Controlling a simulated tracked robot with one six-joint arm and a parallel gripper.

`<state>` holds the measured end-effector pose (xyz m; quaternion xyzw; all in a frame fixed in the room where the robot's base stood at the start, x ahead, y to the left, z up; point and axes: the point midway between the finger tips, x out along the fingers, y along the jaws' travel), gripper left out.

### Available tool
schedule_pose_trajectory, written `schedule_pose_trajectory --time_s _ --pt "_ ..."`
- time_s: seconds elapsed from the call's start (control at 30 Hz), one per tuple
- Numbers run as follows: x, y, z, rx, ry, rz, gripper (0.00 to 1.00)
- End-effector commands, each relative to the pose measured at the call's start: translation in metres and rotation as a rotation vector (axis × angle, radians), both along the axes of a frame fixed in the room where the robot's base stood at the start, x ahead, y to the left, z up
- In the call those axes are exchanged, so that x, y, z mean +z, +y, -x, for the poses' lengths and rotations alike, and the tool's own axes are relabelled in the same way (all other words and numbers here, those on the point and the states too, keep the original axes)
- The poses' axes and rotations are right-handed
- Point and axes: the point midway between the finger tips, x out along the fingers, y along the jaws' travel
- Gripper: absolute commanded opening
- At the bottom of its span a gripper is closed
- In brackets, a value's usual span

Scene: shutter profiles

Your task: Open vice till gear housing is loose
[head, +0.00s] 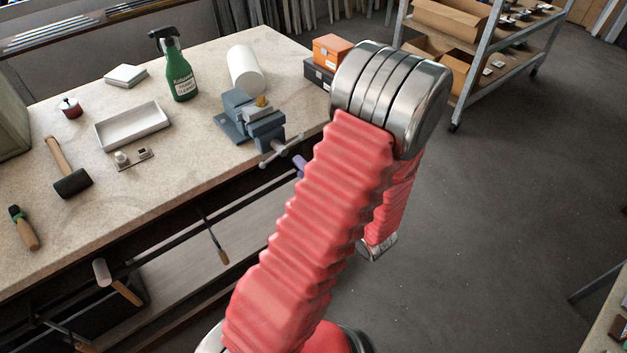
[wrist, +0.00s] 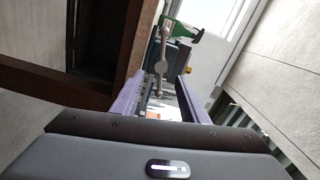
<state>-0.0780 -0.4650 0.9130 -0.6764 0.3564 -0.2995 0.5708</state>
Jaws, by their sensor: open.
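A blue-grey vice (head: 240,112) stands at the front edge of the bench. A small yellow-brown piece, which looks like the gear housing (head: 262,101), sits between its jaws. The vice's metal bar handle (head: 279,151) slants out over the bench edge; it also shows in the wrist view (wrist: 163,48). My gripper (wrist: 164,84) is open, with its purple fingers on either side of the view and the handle beyond them. In the head view only a bit of purple finger shows beside my arm, near the handle. I cannot tell whether they touch.
A green spray bottle (head: 180,75), a white roll (head: 245,70) and a white tray (head: 132,125) are on the bench near the vice. Orange and dark boxes (head: 331,52) stand to its right. A mallet (head: 70,180) lies at left. Open floor (head: 480,220) is at right.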

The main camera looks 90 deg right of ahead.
Motion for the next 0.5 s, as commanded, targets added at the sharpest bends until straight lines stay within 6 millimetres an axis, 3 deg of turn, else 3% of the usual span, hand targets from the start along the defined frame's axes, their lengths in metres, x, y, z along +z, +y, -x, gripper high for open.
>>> schedule_pose_trajectory --time_s 0.23,0.5 --pt "0.0 0.023 0.016 -0.003 -0.001 -0.001 0.4" --pt "0.0 0.031 0.02 0.0 0.0 -0.001 0.4"
